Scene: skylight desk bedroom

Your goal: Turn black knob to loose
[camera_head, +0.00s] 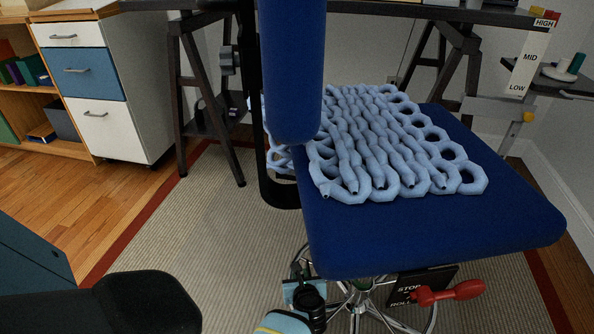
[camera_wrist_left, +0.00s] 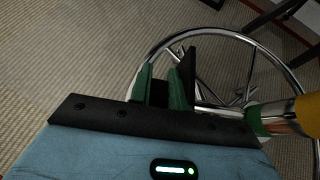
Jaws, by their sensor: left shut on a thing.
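In the left wrist view, my left gripper (camera_wrist_left: 163,78) has its green-padded fingers close around a black part, which looks like the black knob (camera_wrist_left: 158,94). In the head view, a dark ribbed shape that may be the knob (camera_head: 312,298) shows low under the blue chair seat (camera_head: 440,235), beside a light blue part of my left gripper (camera_head: 289,292). The knob's markings are hidden, so its setting cannot be read. My right gripper is in neither view.
A pale blue chunky knit (camera_head: 385,145) lies on the seat. A red lever (camera_head: 450,292) sits by a black STOP/ROLL sign (camera_head: 408,288). The chair's chrome ring (camera_wrist_left: 235,38) is close behind the fingers. A drawer cabinet (camera_head: 100,85) stands left; the rug (camera_head: 200,220) has open room.

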